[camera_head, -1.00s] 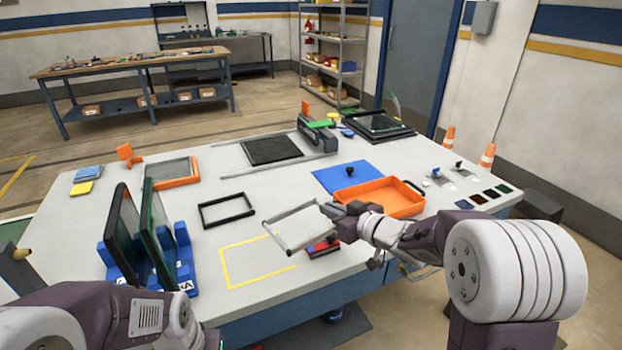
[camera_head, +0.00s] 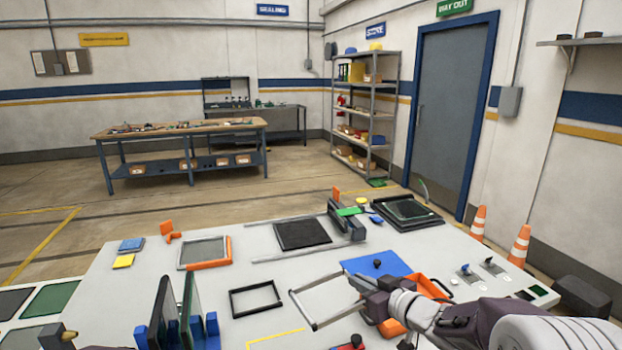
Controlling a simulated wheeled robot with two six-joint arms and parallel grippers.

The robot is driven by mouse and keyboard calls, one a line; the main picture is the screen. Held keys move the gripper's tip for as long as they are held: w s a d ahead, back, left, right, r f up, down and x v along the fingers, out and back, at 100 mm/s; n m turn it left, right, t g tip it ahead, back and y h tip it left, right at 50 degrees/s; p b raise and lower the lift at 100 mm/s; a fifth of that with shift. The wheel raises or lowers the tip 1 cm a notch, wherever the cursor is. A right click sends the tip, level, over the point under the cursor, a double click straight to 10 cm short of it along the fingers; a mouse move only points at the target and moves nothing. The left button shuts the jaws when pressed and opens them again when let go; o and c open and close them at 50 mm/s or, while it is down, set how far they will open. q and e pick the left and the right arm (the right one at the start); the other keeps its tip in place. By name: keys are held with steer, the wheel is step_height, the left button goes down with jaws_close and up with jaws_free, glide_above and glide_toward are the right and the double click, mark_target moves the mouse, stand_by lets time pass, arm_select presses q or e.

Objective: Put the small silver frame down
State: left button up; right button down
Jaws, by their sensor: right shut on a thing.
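The small silver frame (camera_head: 296,306) is a thin, open rectangle in the middle of the head view, above the white table. My right gripper (camera_head: 362,290) comes in from the lower right and is shut on the right side of this frame. The frame is tilted in the view; I cannot tell its exact height above the table.
A black frame (camera_head: 256,299) lies just left of the silver one. A blue mat (camera_head: 372,262) and an orange tray (camera_head: 430,285) are behind and beside my right gripper. Dark panels stand in a blue rack (camera_head: 211,329) at front left. Yellow tape (camera_head: 272,338) marks the table (camera_head: 108,295).

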step_height(320, 180, down, 12)
steer(key=b, duration=1)
steer(key=shift+f+b, duration=0.2)
steer(key=shift+b, duration=0.2)
steer(key=a+f, duration=0.1)
steer(key=a, duration=0.1)
steer(key=a+b, duration=0.1)
steer(key=a+f+b, duration=0.1)
steer(key=a, duration=0.1)
steer(key=shift+w+a+f, duration=0.15)
steer(key=shift+a+f, duration=0.15)
steer(key=shift+a, duration=0.05)
